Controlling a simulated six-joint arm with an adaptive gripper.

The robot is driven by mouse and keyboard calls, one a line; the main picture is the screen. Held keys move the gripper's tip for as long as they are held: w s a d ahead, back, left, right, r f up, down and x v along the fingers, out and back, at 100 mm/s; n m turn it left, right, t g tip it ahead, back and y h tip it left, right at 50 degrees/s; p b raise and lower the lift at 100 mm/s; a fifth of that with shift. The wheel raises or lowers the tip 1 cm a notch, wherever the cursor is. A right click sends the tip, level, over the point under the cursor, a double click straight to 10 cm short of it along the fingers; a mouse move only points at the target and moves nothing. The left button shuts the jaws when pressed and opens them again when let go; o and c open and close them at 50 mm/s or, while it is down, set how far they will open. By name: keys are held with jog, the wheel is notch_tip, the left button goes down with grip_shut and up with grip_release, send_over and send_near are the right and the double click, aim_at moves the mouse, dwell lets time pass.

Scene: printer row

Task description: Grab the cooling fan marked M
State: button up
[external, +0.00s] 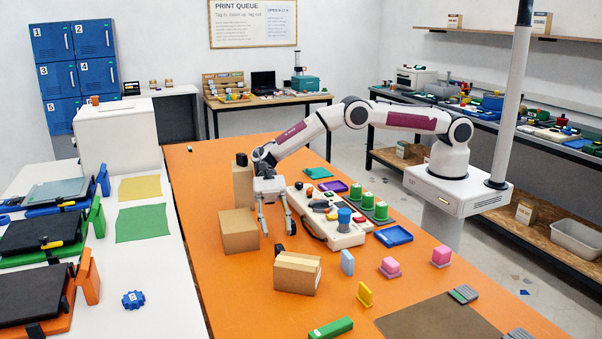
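My gripper (278,231) points down over the orange table, between two cardboard boxes. Its two fingers are spread apart, with nothing visible held between them. A small black object (279,249) is just below the fingertips, by the near box. Another small black object (241,159) sits on top of a tall cardboard box behind the gripper. Either may be a cooling fan, but no letter M can be read on them at this size. A blue toothed piece (133,299) with a pale mark lies on the white table at left; its mark is unreadable.
A cardboard box (239,231) stands left of the gripper, and another box (297,272) stands in front. A pale control panel (334,226) with coloured parts is close on the right. Printers with dark beds (35,233) line the white table. The orange surface at front left is clear.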

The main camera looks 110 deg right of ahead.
aim_at(280, 247)
jog(key=shift+x, duration=1.55)
jog(key=shift+a, duration=0.15)
jog(key=shift+x, duration=2.45)
jog(key=shift+w, duration=0.2)
jog(key=c, duration=1)
